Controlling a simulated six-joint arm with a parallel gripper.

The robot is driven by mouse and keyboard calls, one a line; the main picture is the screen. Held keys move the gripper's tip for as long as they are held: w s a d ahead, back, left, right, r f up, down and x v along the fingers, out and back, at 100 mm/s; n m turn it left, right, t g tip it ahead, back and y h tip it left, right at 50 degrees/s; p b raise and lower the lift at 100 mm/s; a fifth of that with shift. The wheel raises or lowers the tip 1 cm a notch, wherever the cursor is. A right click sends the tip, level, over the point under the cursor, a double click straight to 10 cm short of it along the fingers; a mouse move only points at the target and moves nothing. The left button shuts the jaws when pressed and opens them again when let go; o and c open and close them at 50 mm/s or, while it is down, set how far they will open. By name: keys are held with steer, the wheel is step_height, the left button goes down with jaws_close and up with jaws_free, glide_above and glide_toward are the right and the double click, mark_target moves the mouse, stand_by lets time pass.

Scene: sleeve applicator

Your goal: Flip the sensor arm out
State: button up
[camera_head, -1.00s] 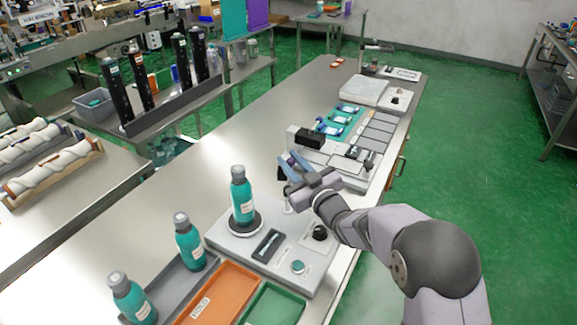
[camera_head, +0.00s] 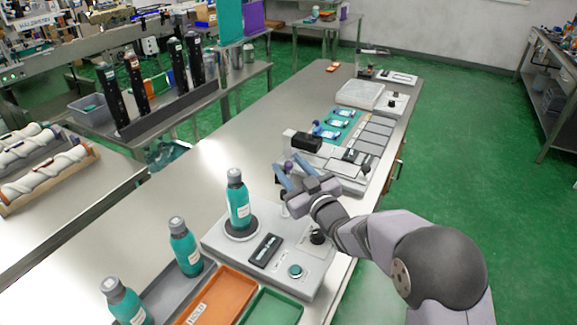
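The applicator station (camera_head: 217,236) is a pale grey block on the steel bench. A teal bottle (camera_head: 238,203) with a grey cap stands upright on its round dark seat. The block also carries a dark slot with a small display (camera_head: 265,250), a black knob (camera_head: 317,237) and a green button (camera_head: 295,271). My gripper (camera_head: 293,170) is open, its two blue fingers spread, above the block's far edge and right of the bottle. A small post (camera_head: 284,211) shows below the gripper. I cannot clearly make out the sensor arm; the gripper may hide it. Nothing shows between the fingers.
An orange tray (camera_head: 212,297) and a green tray (camera_head: 272,308) lie at the near side. Two more teal bottles stand in a grey tray (camera_head: 177,285). Beyond the gripper is another pale station with a black block (camera_head: 306,142). Bare bench lies left of the applicator.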

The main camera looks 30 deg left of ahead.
steer(key=b+v, duration=0.1)
steer(key=v, duration=0.5)
steer(key=shift+s+d, duration=0.2)
steer(key=shift+r, duration=0.1)
steer(key=c, duration=0.9)
steer(key=n, duration=0.2)
steer(key=s+r+n+p, duration=0.1)
steer(key=n, duration=0.1)
steer(key=shift+s+a, duration=0.1)
steer(key=shift+s, duration=0.1)
jaws_close()
steer(key=s+a+f+n+h, duration=0.1)
steer(key=s+n, duration=0.5)
steer(key=n, duration=0.7)
steer(key=shift+a+f, duration=0.25)
steer(key=shift+f, duration=0.2)
